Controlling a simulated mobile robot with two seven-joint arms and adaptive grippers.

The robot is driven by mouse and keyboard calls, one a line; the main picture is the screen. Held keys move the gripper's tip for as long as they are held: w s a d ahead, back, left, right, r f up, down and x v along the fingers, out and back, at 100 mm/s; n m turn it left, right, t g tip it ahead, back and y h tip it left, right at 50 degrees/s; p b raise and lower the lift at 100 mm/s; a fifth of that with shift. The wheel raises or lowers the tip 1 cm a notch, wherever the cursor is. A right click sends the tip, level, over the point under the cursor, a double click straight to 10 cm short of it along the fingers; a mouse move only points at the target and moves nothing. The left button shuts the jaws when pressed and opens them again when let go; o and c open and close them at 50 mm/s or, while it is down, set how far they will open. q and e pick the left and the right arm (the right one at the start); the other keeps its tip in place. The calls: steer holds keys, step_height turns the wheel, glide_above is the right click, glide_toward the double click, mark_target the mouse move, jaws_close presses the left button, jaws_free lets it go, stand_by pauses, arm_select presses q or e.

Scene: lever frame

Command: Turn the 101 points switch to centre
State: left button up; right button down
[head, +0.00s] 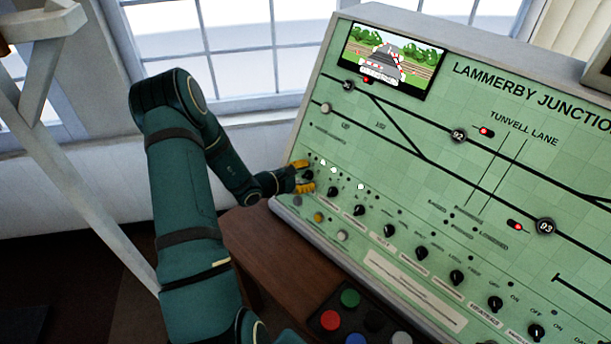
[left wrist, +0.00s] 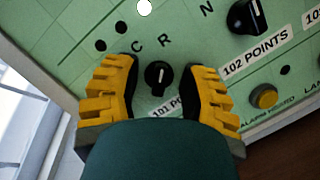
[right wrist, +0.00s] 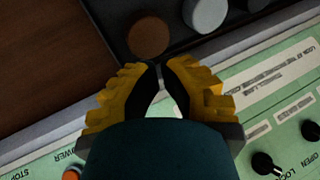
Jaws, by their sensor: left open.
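The 101 points switch (left wrist: 158,77) is a small round black knob on the green panel, its label partly hidden by my gripper. Its pale pointer mark faces roughly up in the left wrist view; the letters C and R stand above it. I cannot tell exactly which letter it points at. My left gripper (left wrist: 161,68) is open, one yellow-and-black finger on each side of the knob, with visible gaps. In the head view my left gripper (head: 305,177) is at the panel's left end. My right gripper (right wrist: 161,66) appears shut and empty, over the panel's lower edge.
The 102 points switch (left wrist: 243,16) and a yellow button (left wrist: 264,96) sit close to the right finger. More black knobs (head: 421,253) run along the sloping panel (head: 480,215). A black box with coloured buttons (head: 350,298) lies on the brown table (head: 255,240).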

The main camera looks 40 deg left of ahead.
arm_select(q)
jaws_close()
steer(key=shift+n, duration=0.3)
arm_select(e)
steer(key=shift+f, duration=0.15)
arm_select(q)
steer(key=shift+n+b, duration=0.4)
steer(key=shift+n, duration=0.2)
arm_select(e)
steer(key=shift+f, duration=0.2)
arm_select(q)
steer(key=n+y, duration=0.1)
steer(key=n, duration=0.1)
steer(key=shift+r+n+t, duration=0.1)
steer(key=shift+n+t, duration=0.2)
arm_select(e)
steer(key=shift+s+f, duration=0.15)
steer(key=shift+f, duration=0.15)
arm_select(q)
steer(key=n, duration=0.2)
steer(key=shift+n+y+b, duration=0.3)
steer(key=shift+y, duration=0.1)
steer(key=shift+n+t+y, duration=0.3)
steer(key=shift+n+y, duration=0.1)
steer(key=shift+n, duration=1)
arm_select(e)
steer(key=shift+r, duration=0.1)
arm_select(q)
steer(key=shift+r, duration=0.1)
steer(key=shift+w, duration=0.1)
